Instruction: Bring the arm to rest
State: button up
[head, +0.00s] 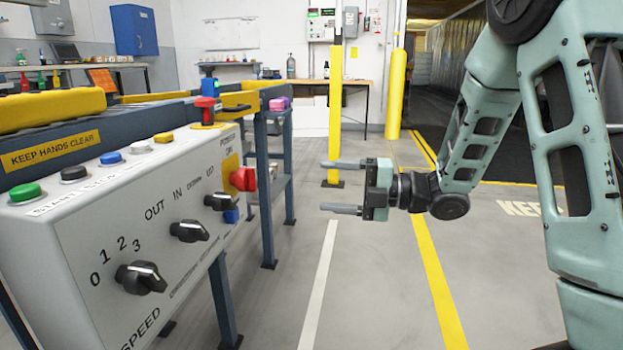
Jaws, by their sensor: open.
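My gripper (342,187) is open and empty, with its two fingers apart and pointing left. It is in free air over the grey floor, to the right of the control panel (85,245). A clear gap lies between the fingertips and the panel's red knob (243,179). My arm reaches in from the right side of the view, bent at the elbow.
The panel carries several push buttons and black selector knobs (141,278). A yellow post (335,115) stands behind my gripper, and a yellow bollard (396,95) farther back. A workbench (368,84) is along the back wall. Open floor lies below the gripper.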

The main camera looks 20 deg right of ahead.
jog(key=shift+s+d, duration=0.25)
jog(key=shift+d, duration=0.05)
dwell(0.4)
jog(key=a+f+m+g+h+p, duration=0.1)
jog(key=a+m+h+p, duration=0.3)
jog(key=a+m+h, duration=0.65)
jog(key=s+a+f+m+g+h+p, duration=0.1)
jog(key=s+a+m+g+h+p, duration=0.3)
jog(key=s, duration=0.9)
jog(key=s+a+m+g+y, duration=0.15)
jog(key=s+m+g, duration=0.45)
jog(key=s, duration=0.7)
notch_tip(320, 180, up, 37)
jog(key=h+p, duration=0.1)
jog(key=p, duration=3.6)
jog(key=shift+s+r+m, duration=0.15)
jog(key=shift+r+m, duration=0.05)
jog(key=shift+m, duration=0.25)
